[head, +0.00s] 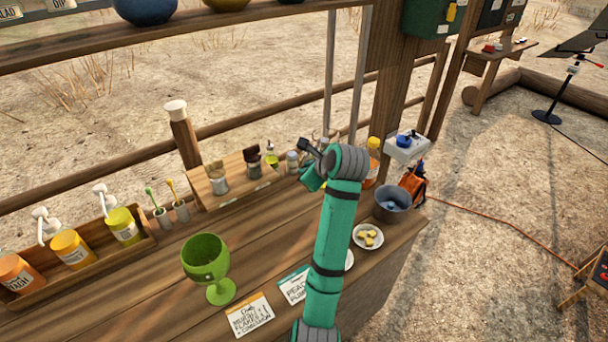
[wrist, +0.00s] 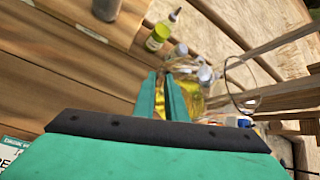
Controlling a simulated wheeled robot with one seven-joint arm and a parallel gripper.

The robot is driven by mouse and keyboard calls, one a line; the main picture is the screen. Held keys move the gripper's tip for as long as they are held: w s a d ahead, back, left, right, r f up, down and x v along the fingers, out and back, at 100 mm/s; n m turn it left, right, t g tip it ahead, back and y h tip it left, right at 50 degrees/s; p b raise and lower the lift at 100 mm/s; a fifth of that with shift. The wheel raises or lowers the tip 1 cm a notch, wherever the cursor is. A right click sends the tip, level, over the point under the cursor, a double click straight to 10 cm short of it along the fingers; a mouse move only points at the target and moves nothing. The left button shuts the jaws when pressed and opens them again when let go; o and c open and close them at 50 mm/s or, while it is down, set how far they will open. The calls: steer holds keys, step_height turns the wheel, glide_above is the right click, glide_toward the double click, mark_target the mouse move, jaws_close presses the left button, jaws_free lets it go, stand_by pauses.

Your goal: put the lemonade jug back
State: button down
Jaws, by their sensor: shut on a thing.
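The lemonade jug (wrist: 192,98) shows in the wrist view as a clear vessel with yellow liquid, just beyond my fingers and partly hidden by them. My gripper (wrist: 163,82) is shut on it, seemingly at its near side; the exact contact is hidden. In the head view my gripper (head: 311,165) is at the back of the wooden counter, beside small bottles. There my wrist and forearm hide the jug, so I cannot tell whether it rests on the counter.
Near my gripper stand small bottles (head: 292,160) and a wooden rack (head: 235,183) with jars. A metal bucket (head: 393,203), a plate with yellow pieces (head: 367,237) and a green goblet (head: 207,262) stand on the counter (head: 150,275). Metal posts rise behind my gripper.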

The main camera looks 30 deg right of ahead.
steer(key=w+d+f, duration=0.1)
steer(key=f, duration=0.1)
steer(key=w+d+f, duration=0.3)
steer(key=f, duration=0.1)
steer(key=shift+w+d, duration=0.15)
steer(key=shift+w, duration=0.15)
steer(key=shift+d+f, duration=0.1)
steer(key=shift+f, duration=1.5)
steer(key=c, duration=1.8)
jaws_free()
steer(key=shift+f, duration=0.15)
steer(key=shift+a, duration=0.2)
steer(key=d+v, duration=0.1)
steer(key=v, duration=1.1)
steer(key=shift+a, duration=0.5)
steer(key=shift+s, duration=0.15)
